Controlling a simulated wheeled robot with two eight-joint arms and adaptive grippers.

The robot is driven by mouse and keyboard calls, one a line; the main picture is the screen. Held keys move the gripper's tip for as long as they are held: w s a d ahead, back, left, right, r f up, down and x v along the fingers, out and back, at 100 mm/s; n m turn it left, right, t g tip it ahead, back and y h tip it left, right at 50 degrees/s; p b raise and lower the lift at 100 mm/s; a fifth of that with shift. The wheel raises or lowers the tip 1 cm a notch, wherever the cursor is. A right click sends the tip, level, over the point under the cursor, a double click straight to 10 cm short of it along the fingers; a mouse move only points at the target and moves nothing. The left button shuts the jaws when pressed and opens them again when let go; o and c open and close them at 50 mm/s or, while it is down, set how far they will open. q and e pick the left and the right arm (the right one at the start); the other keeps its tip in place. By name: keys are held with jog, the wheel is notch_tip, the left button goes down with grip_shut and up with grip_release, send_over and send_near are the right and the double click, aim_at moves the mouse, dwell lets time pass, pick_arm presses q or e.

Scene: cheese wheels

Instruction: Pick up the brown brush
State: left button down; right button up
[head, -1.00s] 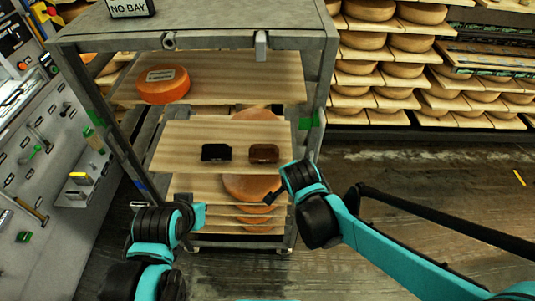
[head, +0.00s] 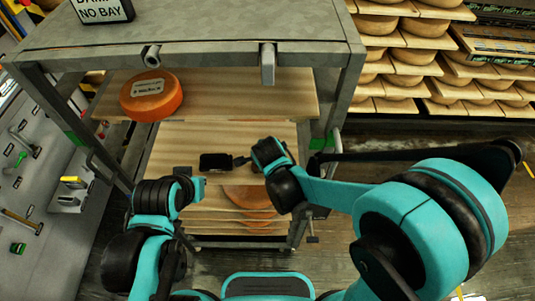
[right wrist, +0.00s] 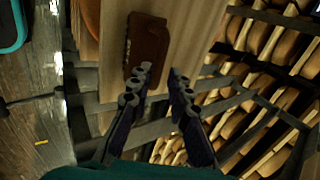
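The brown brush (right wrist: 146,46) lies on a light wooden board (right wrist: 108,60) in the right wrist view.
A grey metal rack (head: 200,35) frames the boards, its top overhanging them. An orange cheese wheel (head: 152,95) sits on the upper board. Another cheese (head: 250,200) sits lower. A tool panel (head: 40,200) stands left; cheese shelves (head: 420,80) stand behind right.

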jog(key=shift+b+x, duration=0.35)
jog(key=shift+x, duration=0.7)
jog(key=b+x, duration=0.2)
jog(key=x, duration=0.3)
jog(key=shift+f, duration=0.1)
jog(key=shift+c, duration=0.3)
grip_shut()
